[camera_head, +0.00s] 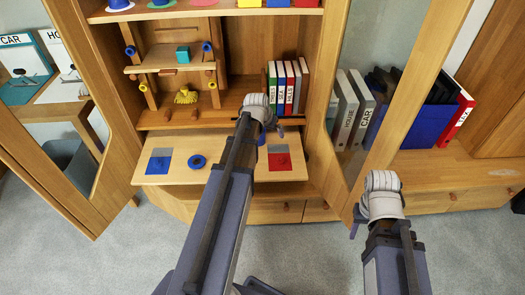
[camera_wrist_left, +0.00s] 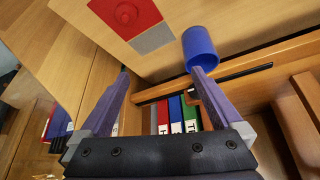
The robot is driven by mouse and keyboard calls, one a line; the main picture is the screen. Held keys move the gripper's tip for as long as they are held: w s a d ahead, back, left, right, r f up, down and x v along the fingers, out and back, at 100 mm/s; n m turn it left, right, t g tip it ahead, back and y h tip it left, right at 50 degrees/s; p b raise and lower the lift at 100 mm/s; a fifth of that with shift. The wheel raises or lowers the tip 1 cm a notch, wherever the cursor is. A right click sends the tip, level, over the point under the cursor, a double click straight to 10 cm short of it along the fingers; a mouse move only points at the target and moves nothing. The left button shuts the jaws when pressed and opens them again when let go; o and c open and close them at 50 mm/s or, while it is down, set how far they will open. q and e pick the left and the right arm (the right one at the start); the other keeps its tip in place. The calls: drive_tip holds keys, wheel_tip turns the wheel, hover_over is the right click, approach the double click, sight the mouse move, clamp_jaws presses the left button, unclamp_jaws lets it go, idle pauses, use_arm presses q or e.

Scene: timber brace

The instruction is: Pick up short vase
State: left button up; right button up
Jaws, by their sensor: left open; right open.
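A blue hollow cylinder (camera_head: 197,161), which looks like the short vase, stands on the pulled-out wooden board, seen from above as a ring. In the left wrist view the blue cylinder (camera_wrist_left: 199,48) shows just beyond the tip of the right-hand finger, not between the fingers. My left gripper (camera_head: 264,122) is to the right of the cylinder, near the board's red square; its fingers (camera_wrist_left: 160,76) are apart and empty in the left wrist view. My right gripper (camera_head: 358,218) is lower right, in front of the cabinet, open and mostly hidden by its wrist.
The board (camera_head: 226,173) also bears a blue square (camera_head: 158,164) and a red square (camera_head: 279,162), each with a round part. Several binders (camera_head: 287,86) stand on the shelf behind. Open cabinet doors flank the board at left (camera_head: 72,190) and right (camera_head: 412,75).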

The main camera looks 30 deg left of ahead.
use_arm(q)
drive_tip(key=shift+n+t+y, duration=0.3)
drive_tip(key=shift+n+t, duration=0.1)
drive_tip(key=shift+t, duration=0.1)
drive_tip(key=w+a+f+b, duration=0.1)
drive_tip(key=a+f+b, duration=0.1)
drive_tip(key=f+b, duration=0.1)
drive_tip(key=w+a+f+b, duration=0.2)
drive_tip(key=a+f+b, duration=0.1)
drive_tip(key=f, duration=0.1)
drive_tip(key=w+a+f+b, duration=0.2)
drive_tip(key=f+b, duration=0.1)
drive_tip(key=shift+w+a+f, duration=0.15)
drive_tip(key=shift+a+f, duration=0.05)
drive_tip(key=shift+a, duration=0.2)
use_arm(e)
wheel_tip(320, 180, down, 11)
drive_tip(key=shift+d, duration=0.15)
use_arm(q)
drive_tip(key=shift+r, duration=0.1)
drive_tip(key=c, duration=1.5)
drive_tip(key=shift+r, duration=0.1)
